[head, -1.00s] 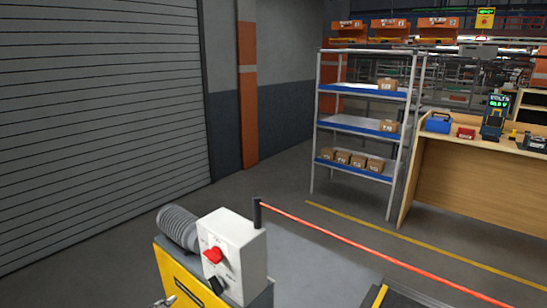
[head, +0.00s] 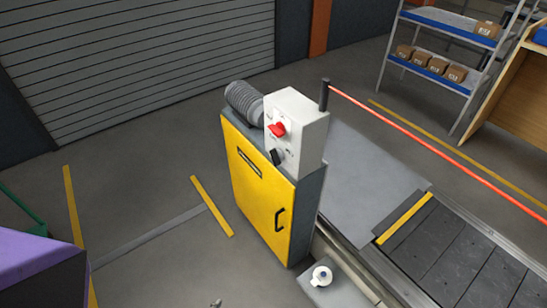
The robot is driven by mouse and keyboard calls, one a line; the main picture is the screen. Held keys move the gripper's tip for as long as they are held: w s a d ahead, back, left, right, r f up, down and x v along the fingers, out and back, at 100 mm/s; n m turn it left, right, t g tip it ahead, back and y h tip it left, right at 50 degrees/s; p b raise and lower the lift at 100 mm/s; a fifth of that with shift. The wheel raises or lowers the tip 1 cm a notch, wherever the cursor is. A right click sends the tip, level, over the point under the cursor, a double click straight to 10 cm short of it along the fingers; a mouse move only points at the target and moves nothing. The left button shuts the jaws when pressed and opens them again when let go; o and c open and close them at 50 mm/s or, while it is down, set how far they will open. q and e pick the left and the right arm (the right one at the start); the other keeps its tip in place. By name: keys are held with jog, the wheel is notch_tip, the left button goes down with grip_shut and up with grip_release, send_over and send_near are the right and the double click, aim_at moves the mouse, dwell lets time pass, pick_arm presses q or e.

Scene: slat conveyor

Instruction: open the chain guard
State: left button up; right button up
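The chain guard appears to be the yellow panel (head: 258,190) on the front of the grey drive cabinet (head: 307,215), left of the conveyor. It looks closed, flush with the cabinet. A black handle (head: 280,219) sits near its right edge, and a dark slot or label is near its top. A white control box (head: 300,135) with a red knob (head: 277,130) and a black knob (head: 276,156) stands on the cabinet. A small grey tip (head: 216,303) at the bottom edge may be my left gripper; its fingers cannot be made out. My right gripper is not in view.
The slat conveyor (head: 455,258) runs to the lower right, with a red cord (head: 430,145) above it. A grey ledge with a small white round item (head: 321,276) is below the cabinet. A purple-topped block (head: 38,258) is lower left. Floor before the panel is clear.

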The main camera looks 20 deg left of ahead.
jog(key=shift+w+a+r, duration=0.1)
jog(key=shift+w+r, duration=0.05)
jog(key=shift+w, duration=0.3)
